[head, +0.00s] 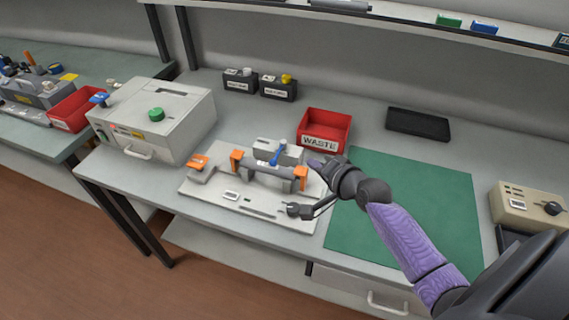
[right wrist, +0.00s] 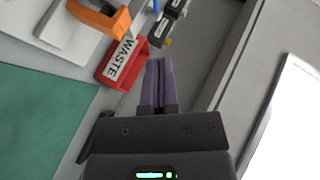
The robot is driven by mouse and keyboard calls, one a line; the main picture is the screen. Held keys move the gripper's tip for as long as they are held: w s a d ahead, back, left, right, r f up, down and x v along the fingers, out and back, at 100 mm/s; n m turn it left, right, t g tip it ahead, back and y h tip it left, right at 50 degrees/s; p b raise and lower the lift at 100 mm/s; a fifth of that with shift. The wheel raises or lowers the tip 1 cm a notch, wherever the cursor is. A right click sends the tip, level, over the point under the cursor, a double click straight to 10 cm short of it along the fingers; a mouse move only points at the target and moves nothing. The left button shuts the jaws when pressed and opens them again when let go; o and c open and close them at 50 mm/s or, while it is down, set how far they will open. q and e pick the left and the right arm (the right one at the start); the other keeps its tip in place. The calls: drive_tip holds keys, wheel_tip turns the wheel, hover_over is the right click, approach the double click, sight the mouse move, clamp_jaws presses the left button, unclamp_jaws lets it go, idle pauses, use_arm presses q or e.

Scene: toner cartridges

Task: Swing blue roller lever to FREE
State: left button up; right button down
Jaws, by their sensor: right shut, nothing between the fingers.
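The blue roller lever (head: 275,155) stands at a tilt on the fixture, a grey roller bar held between orange end brackets (head: 300,172) on a white board (head: 228,196). In the right wrist view a blue strip, likely the lever (right wrist: 156,9), shows at the top edge, partly cut off. My right gripper (head: 316,164) is shut and empty, just right of the fixture's right bracket and apart from the lever. Its purple fingers (right wrist: 158,65) lie together in the right wrist view. No FREE marking is readable. My left gripper is out of view.
A red WASTE bin (head: 323,131) stands close behind my right gripper. Two dark boxes (head: 278,88) stand at the back. A grey machine (head: 160,118) with a green knob is left of the board. A green mat (head: 430,200) lies clear at the right.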

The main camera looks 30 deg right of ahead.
drive_tip(key=b, duration=0.3)
approach(276, 157)
drive_tip(key=shift+w+d+f, duration=0.2)
drive_tip(key=shift+w+d, duration=0.95)
drive_tip(key=shift+w, duration=0.1)
drive_tip(key=shift+w+a+f, duration=0.85)
drive_tip(key=shift+w+a, duration=0.2)
drive_tip(key=shift+w, duration=0.1)
drive_tip(key=shift+w+a+f, duration=0.15)
drive_tip(key=shift+w+a, duration=0.1)
drive_tip(key=shift+a, duration=0.1)
